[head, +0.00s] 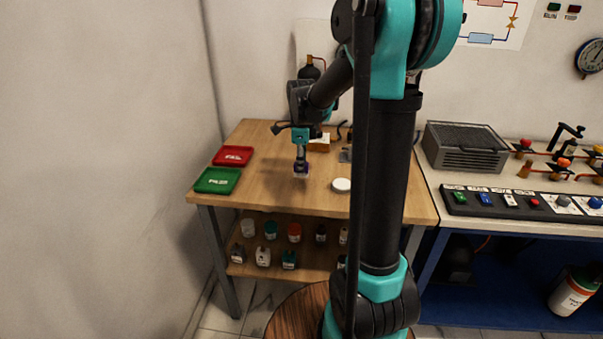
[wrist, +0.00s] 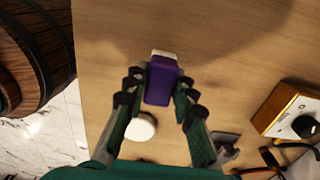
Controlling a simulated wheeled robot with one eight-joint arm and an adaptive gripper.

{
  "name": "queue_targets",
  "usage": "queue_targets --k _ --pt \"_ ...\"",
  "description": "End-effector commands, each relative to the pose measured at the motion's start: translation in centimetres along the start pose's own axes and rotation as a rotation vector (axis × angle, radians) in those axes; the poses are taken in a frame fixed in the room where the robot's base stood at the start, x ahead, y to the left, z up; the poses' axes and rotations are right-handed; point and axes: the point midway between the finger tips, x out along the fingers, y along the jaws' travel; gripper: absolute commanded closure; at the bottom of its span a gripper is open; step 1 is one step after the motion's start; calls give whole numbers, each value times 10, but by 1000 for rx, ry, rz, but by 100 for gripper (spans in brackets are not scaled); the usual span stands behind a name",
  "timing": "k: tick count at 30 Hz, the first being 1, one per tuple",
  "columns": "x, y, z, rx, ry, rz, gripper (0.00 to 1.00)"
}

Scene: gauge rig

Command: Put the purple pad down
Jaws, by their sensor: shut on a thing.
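The purple pad (wrist: 160,82) is a small block with a whitish end, seen in the middle of the wrist view. My gripper (wrist: 158,88) is shut on it, one finger on each side. In the head view my gripper (head: 301,166) points down over the wooden table (head: 265,139), with the pad (head: 301,171) small at its tip. I cannot tell whether the pad touches the table top or hangs just above it.
A white round disc (head: 341,184) lies right of my gripper. A red tray (head: 233,156) and a green tray (head: 217,180) lie at the table's left. A yellow-sided box with a dial (wrist: 292,110) stands behind. The table between trays and gripper is clear.

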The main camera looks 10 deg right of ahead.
Motion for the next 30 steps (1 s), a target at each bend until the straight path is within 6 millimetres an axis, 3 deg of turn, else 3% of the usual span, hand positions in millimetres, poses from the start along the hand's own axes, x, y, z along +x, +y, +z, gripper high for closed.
queue_targets --k 6,18,19,21,24,30 --pt "25 0 0 0 0 0 100" --pt "29 0 0 0 0 0 100" --pt "29 0 0 0 0 0 71" --pt "29 0 0 0 0 0 63" --pt "29 0 0 0 0 0 54" --pt "29 0 0 0 0 0 54"
